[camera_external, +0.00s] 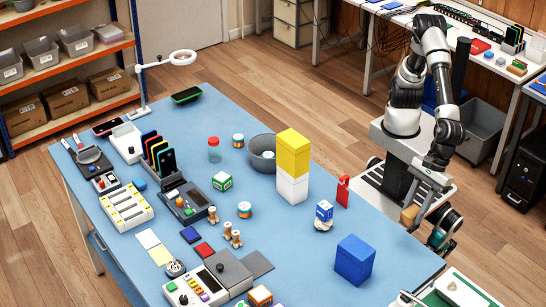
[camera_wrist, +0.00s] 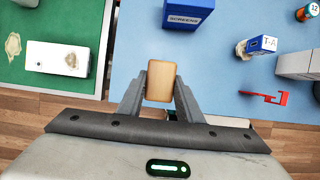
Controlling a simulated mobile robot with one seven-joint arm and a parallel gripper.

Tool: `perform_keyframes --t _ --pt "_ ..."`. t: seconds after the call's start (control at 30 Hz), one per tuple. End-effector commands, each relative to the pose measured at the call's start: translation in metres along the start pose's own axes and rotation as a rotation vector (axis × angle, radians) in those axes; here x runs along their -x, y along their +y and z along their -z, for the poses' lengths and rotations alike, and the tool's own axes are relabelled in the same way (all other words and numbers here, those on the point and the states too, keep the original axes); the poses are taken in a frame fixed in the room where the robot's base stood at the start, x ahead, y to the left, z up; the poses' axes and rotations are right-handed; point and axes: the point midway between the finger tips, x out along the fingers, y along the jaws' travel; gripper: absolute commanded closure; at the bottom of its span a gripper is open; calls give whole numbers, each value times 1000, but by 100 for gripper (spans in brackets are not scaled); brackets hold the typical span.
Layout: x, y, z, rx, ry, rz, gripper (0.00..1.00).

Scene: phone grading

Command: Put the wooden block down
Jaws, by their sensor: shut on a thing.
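The wooden block (camera_wrist: 161,80) is a plain light-brown piece with rounded corners. In the wrist view my gripper (camera_wrist: 161,88) has its two grey fingers on the block's left and right sides, shut on it. Behind the block lie the blue table (camera_wrist: 222,75) and its near edge, with a strip of floor below. In the external view the block (camera_external: 409,215) shows small and brown beside the right edge of the blue table (camera_external: 300,245). I cannot tell the block's exact height.
A blue box marked SCREENS (camera_wrist: 188,14) stands just beyond the block. A green mat (camera_wrist: 30,82) with a white box (camera_wrist: 57,57) lies left, across a gap.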

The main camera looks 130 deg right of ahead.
Motion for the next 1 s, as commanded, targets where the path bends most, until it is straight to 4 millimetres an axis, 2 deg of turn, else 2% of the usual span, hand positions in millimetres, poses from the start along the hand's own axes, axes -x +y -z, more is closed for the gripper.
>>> perform_keyframes --t 0.27,0.5,0.73,0.9,1.0 --pt "-36 0 15 1 0 1 90" --pt "-77 0 32 1 0 1 90" --pt "-94 0 38 -2 -1 0 90" --pt "-117 0 48 -1 0 1 90" --pt "-122 1 50 -1 -1 -1 90"
